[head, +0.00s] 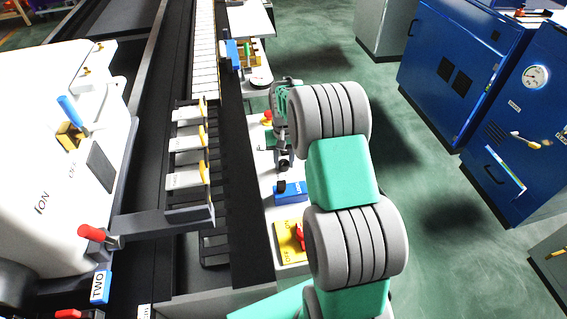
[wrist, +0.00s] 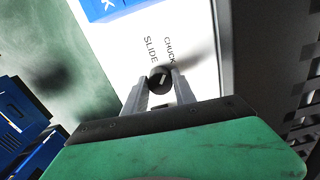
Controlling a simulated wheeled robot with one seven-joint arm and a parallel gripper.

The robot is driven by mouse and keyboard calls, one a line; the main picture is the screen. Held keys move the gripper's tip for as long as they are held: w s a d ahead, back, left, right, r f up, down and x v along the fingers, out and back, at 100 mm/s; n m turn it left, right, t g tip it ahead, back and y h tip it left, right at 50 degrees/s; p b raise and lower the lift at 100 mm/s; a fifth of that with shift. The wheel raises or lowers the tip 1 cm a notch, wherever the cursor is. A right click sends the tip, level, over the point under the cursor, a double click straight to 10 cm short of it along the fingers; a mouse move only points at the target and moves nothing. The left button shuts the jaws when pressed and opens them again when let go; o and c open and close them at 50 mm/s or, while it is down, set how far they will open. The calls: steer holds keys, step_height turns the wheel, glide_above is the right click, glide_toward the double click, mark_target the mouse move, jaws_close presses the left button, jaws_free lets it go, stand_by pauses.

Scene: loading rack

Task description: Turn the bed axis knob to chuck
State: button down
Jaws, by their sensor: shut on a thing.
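The bed axis knob (wrist: 158,76) is a small round black knob with a short pale mark, on a white panel (wrist: 192,30). The words SLIDE (wrist: 151,50) and CHUCK (wrist: 169,50) are printed just beyond it in the wrist view. The pale mark is small and slanted; I cannot tell surely which word it points at. My gripper (wrist: 159,84) is shut on the knob, with one finger on each side. In the head view my gripper (head: 284,154) is low over the white panel, and its fingers and my arm partly hide the knob.
A blue block (head: 291,192) and a yellow plate with a red switch (head: 291,238) are on the panel nearer me. A red button (head: 267,117) is beside my gripper. A dark rail with pale racks (head: 188,145) runs at left. Green floor and blue cabinets (head: 465,70) lie at right.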

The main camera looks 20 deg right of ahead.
mark_target(284, 162)
steer(key=shift+w+m, duration=0.1)
steer(key=shift+m, duration=0.2)
steer(key=c, duration=1)
jaws_free()
step_height(284, 162, up, 7)
steer(key=shift+r+b, duration=0.2)
steer(key=shift+b, duration=0.45)
steer(key=shift+r, duration=0.25)
